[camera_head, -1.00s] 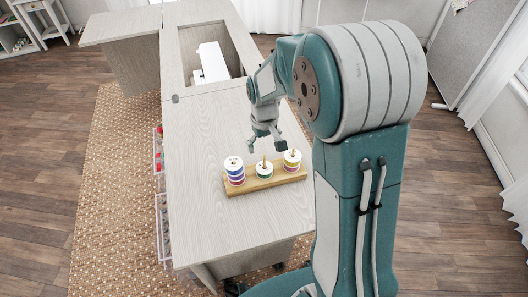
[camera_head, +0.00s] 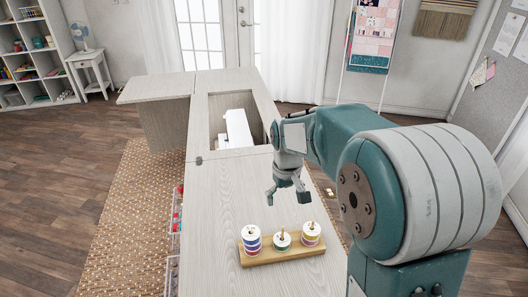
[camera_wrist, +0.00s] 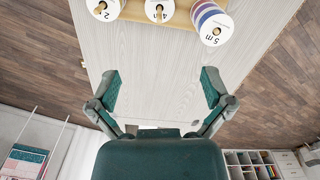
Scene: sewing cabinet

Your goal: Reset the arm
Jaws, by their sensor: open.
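My gripper (camera_head: 287,192) is open and empty. It hangs above the cabinet top, behind the spool stand in the head view. In the wrist view my gripper (camera_wrist: 161,92) has its two fingers wide apart with only bare tabletop between them. The wooden stand (camera_head: 264,258) holds three stacks of spools on pegs. The left stack (camera_head: 251,241) is tall, the middle stack (camera_head: 282,240) is low, and the right stack (camera_head: 310,234) is in between. In the wrist view the spools at the top edge carry labels, one reading 5 m (camera_wrist: 212,27).
The pale wood sewing cabinet (camera_head: 228,195) has an open recess with a white sewing machine (camera_head: 238,130). A woven rug (camera_head: 127,215) lies on the left. The cabinet top around the recess is clear.

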